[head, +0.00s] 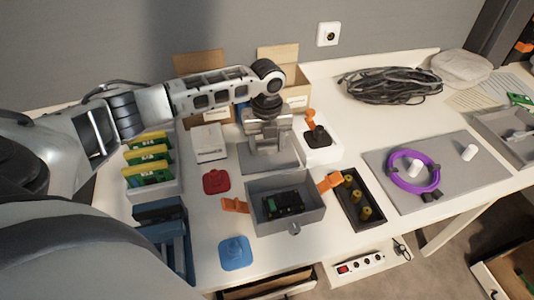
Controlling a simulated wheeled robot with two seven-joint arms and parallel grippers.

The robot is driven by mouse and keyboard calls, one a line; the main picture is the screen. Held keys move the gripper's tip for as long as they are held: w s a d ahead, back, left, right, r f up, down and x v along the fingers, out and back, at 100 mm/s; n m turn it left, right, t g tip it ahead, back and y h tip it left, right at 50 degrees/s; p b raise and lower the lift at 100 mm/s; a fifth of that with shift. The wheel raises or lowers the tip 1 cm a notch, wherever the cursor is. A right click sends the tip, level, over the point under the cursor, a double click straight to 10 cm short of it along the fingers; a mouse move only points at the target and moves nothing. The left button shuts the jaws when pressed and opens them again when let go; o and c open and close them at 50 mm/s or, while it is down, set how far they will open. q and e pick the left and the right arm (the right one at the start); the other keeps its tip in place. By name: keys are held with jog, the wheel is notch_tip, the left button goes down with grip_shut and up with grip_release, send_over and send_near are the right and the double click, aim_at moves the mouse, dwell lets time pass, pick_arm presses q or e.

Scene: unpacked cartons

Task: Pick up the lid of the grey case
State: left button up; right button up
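The grey case (259,219) stands open on the white table, with orange latches at its left and right sides. A black and green device (283,203) lies inside it. A flat grey lid (284,164) lies just behind the case. My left gripper (268,148) points down over the lid's middle and hides part of it. The fingers are at or just above the lid; I cannot tell whether they touch it, or how far apart they are. My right gripper is not in view.
A dark tray with yellow pieces (366,214) stands to the right of the case. A red piece (216,181) and a blue piece (235,252) lie to its left. Open cartons stand behind. A purple cable coil (393,178) lies on a grey mat (455,190) farther right.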

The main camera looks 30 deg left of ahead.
aim_at(268, 147)
pick_arm(q)
jog(key=c, duration=0.5)
jog(key=shift+r, duration=0.1)
jog(key=shift+r, duration=0.55)
notch_tip(268, 147, up, 2)
jog(key=shift+d+r, duration=0.1)
jog(key=shift+r, duration=0.1)
jog(key=s+d+r, duration=0.5)
jog(key=d+r, duration=0.1)
jog(key=d, duration=0.1)
jog(key=s+d+r, duration=0.3)
jog(key=shift+s+d+r+p, duration=0.2)
jog(key=shift+s+d+p, duration=0.1)
jog(key=shift+d, duration=0.1)
